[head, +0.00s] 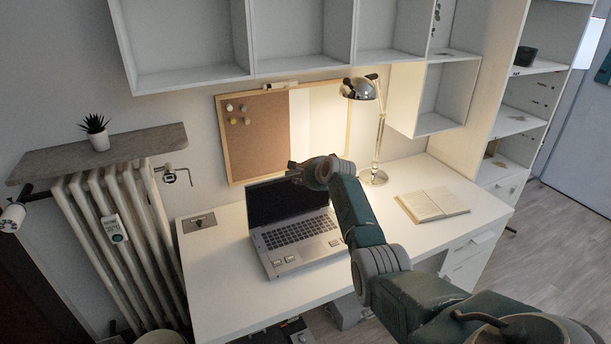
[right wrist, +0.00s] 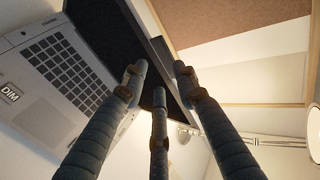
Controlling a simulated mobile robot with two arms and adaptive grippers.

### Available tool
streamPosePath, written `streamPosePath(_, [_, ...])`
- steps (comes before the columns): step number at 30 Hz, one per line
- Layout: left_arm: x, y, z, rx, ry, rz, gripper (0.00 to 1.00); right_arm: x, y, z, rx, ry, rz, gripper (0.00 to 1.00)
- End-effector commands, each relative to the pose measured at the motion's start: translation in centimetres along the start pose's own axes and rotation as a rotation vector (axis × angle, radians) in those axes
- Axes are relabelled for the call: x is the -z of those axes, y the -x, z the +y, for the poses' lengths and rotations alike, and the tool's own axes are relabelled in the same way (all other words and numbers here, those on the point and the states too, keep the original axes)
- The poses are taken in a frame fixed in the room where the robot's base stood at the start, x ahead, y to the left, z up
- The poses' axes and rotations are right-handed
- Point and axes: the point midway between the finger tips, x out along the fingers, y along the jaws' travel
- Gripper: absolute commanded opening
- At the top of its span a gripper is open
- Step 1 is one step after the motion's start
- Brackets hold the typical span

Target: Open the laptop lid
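The laptop (head: 300,233) stands on the white desk with its lid raised, its keyboard bare and its dark screen (head: 285,200) facing front. My right gripper (head: 298,171) is at the top edge of the lid, towards its right side; the arm hides the right part of the laptop. In the right wrist view the three fingers of the gripper (right wrist: 158,80) are spread apart, in front of the dark screen (right wrist: 108,35) and the lid's edge. Whether they touch the lid I cannot tell. The keyboard (right wrist: 65,65) shows at the left there. My left gripper is not in view.
A chrome lamp (head: 376,140) and an open book (head: 432,204) stand to the laptop's right. A cork and white board (head: 258,130) is on the wall behind. A radiator (head: 120,235) is left of the desk (head: 215,270). Shelves hang above.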

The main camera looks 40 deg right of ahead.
Motion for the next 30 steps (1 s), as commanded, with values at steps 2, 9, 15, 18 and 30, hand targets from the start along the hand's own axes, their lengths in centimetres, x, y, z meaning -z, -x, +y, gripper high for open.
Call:
streamPosePath(2, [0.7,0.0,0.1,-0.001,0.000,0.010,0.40,0.0,0.3,0.1,0.000,0.001,0.000,0.29])
streamPosePath(9, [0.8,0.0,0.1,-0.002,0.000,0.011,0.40,0.3,3.0,0.1,0.003,0.001,0.003,0.29])
streamPosePath(15, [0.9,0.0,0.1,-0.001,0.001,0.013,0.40,0.4,6.4,0.1,0.005,0.000,0.001,0.29])
streamPosePath(18, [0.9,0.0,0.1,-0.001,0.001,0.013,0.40,0.5,8.2,0.2,0.005,-0.002,0.002,0.29])
streamPosePath(30, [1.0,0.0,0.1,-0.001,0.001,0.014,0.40,0.8,12.6,0.2,0.005,-0.005,0.002,0.29])
